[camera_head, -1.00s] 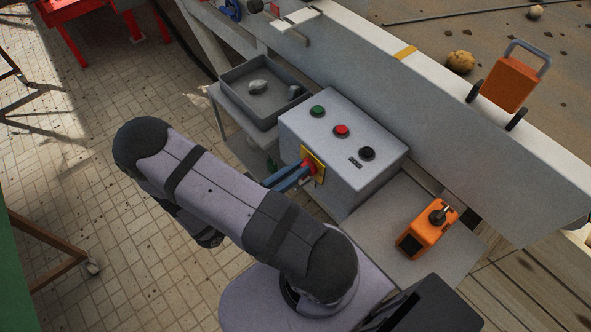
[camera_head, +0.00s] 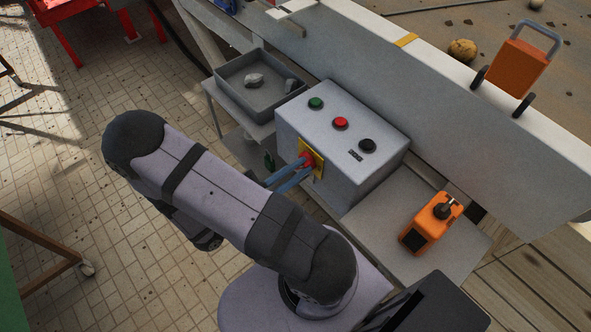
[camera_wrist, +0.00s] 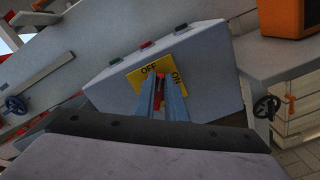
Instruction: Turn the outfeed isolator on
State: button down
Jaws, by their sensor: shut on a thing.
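The isolator's red handle (camera_head: 306,159) sits on a yellow plate (camera_head: 318,161) on the side of the grey control box (camera_head: 350,180). In the wrist view the plate (camera_wrist: 134,75) reads OFF at upper middle and ON to the right. My gripper (camera_head: 302,165) has its blue fingers shut on the red handle. In the wrist view my gripper (camera_wrist: 161,84) covers most of the handle (camera_wrist: 159,87), so I cannot tell exactly which label it points to.
The box top has a green button (camera_head: 316,103), a red button (camera_head: 340,122) and a black knob (camera_head: 367,145). A grey tray (camera_head: 262,92) with stones stands to its left. An orange handheld device (camera_head: 431,222) lies on the shelf at right.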

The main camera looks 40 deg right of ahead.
jog(key=m+b, duration=0.2)
jog(key=m, duration=0.1)
jog(key=f+m+b, duration=0.1)
jog(key=m+b, duration=0.2)
jog(key=s+f+m+b, duration=0.1)
jog(key=m+b, duration=0.1)
jog(key=m, duration=0.1)
jog(key=shift+m, duration=0.3)
jog(key=shift+m+b, duration=0.8)
jog(key=shift+b, duration=0.05)
jog(key=c, duration=1.8)
grip_release()
jog(key=shift+a, duration=0.15)
